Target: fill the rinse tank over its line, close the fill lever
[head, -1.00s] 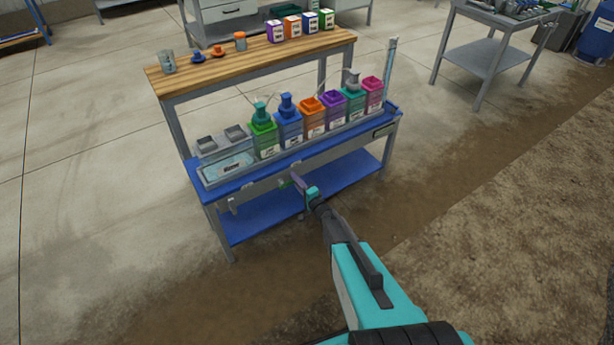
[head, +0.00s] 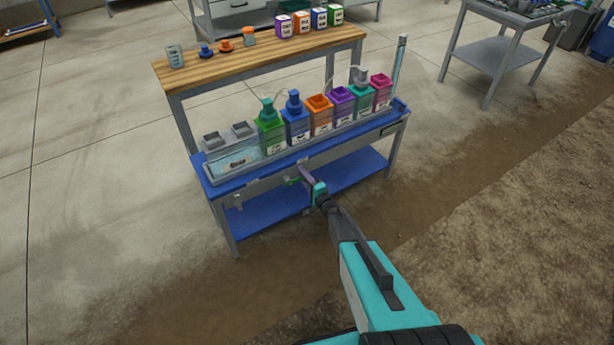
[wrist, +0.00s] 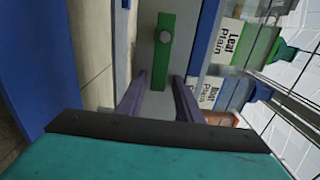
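The clear rinse tank (head: 232,161) stands at the left end of the blue bench, with a label on its front. Pale bluish liquid shows in it, but its fill line and exact level are too small to tell. A green lever (wrist: 161,50) with a round grey pivot is on the bench's front rail; it shows small in the head view (head: 291,181). My gripper (wrist: 160,80) is open, its two purple fingers on either side of the lever's free end, with visible gaps. In the head view my gripper (head: 303,176) is at the front rail.
Green, blue, orange, purple, teal and pink containers stand in a row right of the tank, beginning with a green one (head: 270,134). A wooden shelf (head: 265,58) behind holds cups and small boxes. A blue lower shelf (head: 270,208) lies under the rail. Floor in front is clear.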

